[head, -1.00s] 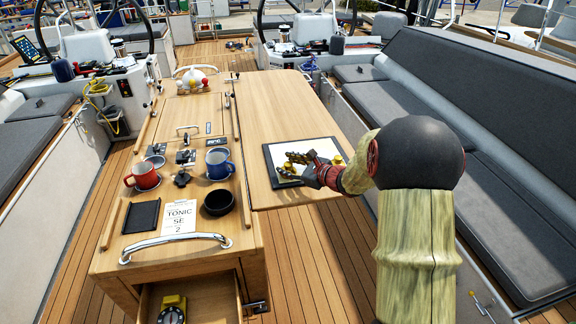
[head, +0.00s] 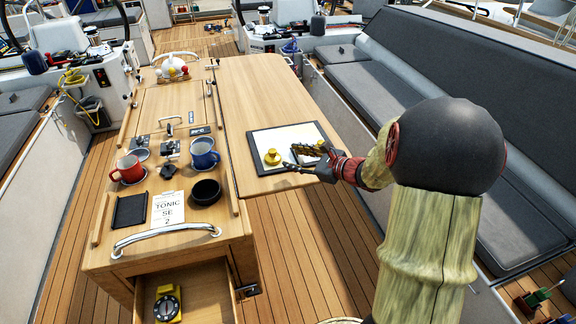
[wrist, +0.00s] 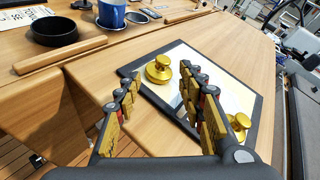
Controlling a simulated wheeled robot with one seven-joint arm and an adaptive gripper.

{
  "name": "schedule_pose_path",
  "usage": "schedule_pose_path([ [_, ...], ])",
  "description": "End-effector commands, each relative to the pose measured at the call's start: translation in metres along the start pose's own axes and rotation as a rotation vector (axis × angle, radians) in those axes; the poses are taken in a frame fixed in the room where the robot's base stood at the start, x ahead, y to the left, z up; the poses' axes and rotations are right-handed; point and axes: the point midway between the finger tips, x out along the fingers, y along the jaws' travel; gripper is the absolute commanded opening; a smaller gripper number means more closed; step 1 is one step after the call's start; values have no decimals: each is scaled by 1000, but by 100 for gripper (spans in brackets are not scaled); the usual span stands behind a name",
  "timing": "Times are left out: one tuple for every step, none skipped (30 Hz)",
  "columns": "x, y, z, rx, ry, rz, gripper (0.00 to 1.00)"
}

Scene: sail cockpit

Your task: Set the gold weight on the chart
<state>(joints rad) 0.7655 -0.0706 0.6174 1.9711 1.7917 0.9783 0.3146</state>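The chart (head: 292,132) is a white sheet on a dark-bordered board, lying near the end of the wooden table leaf. One gold weight (head: 272,157) stands upright at the chart's near left part; it also shows in the wrist view (wrist: 159,72). A second gold weight (wrist: 239,121) stands at the right side of the board, partly hidden by the right finger. My gripper (head: 292,159) is open and empty, low over the chart, just right of the first weight. In the wrist view, its spread fingers (wrist: 161,79) point toward that weight, with a gap visible.
On the fixed table left of the leaf are a black bowl (head: 206,191), a blue mug (head: 204,154), a red mug (head: 129,168) and a paper card (head: 168,209). Below, an open drawer holds a yellow instrument (head: 167,303). Grey cushioned seating (head: 440,85) runs along the right.

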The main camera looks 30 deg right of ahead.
Motion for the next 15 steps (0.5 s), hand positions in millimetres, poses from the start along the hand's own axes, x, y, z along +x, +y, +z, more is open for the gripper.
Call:
schedule_pose_path([
  [0, 8, 11, -36, -4, 24, 40],
  [0, 16, 19, -70, -5, 48, 40],
  [0, 32, 32, -129, -6, 93, 40],
  [-1, 47, 43, -186, -7, 133, 40],
  [-2, 64, 55, -252, -7, 180, 40],
  [-6, 89, 71, -353, -9, 247, 40],
  [-10, 109, 83, -436, -10, 301, 40],
  [-17, 129, 93, -524, -12, 355, 40],
  [-27, 156, 104, -645, -13, 427, 40],
  [-35, 174, 111, -735, -13, 478, 40],
  [-45, 191, 116, -828, -14, 526, 40],
  [-58, 212, 121, -949, -14, 587, 40],
  [-69, 225, 123, -1043, -14, 631, 40],
  [-80, 238, 124, -1136, -13, 674, 40],
  [-96, 252, 125, -1261, -11, 725, 40],
])
